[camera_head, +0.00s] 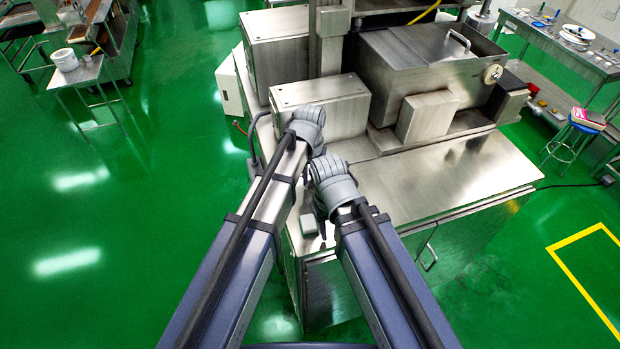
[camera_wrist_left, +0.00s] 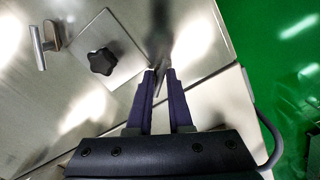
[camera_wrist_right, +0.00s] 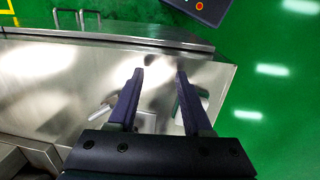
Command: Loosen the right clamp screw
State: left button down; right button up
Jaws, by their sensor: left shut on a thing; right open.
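In the left wrist view my left gripper (camera_wrist_left: 160,72) is shut on a thin metal part (camera_wrist_left: 159,84), mostly hidden between the fingers. I cannot tell for sure whether this is the right clamp screw. A black star knob (camera_wrist_left: 102,61) sits on a square metal plate (camera_wrist_left: 122,40) left of the fingers. A metal T-shaped handle (camera_wrist_left: 40,48) stands farther left, apart from the gripper. In the head view my left wrist is over the machine's left side, and the fingers are largely hidden. My right gripper (camera_wrist_right: 160,76) is open and empty above the steel machine top (camera_wrist_right: 75,75).
The steel machine (camera_head: 455,175) fills the middle, with boxy housings and a lidded hopper (camera_head: 420,50) behind. A small grey block (camera_head: 308,224) is on its top near my right wrist. Steel tables stand at the back left and right. Green floor is clear at left.

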aim_at(310, 181)
dwell(0.4)
pick_arm(q)
jog(key=c, duration=0.9)
grip_release()
jog(key=shift+c, duration=0.2)
jog(key=shift+r, duration=0.15)
pick_arm(e)
jog(key=shift+r, duration=0.15)
pick_arm(q)
notch_tip(310, 181, up, 8)
jog(key=p, duration=0.8)
jog(key=shift+f, duration=0.2)
pick_arm(e)
notch_tip(310, 181, up, 8)
jog(key=shift+f, duration=0.2)
pick_arm(q)
jog(key=shift+s+f, duration=0.1)
jog(key=shift+f, duration=0.05)
pick_arm(e)
jog(key=shift+s+f, duration=0.1)
jog(key=shift+s, duration=0.05)
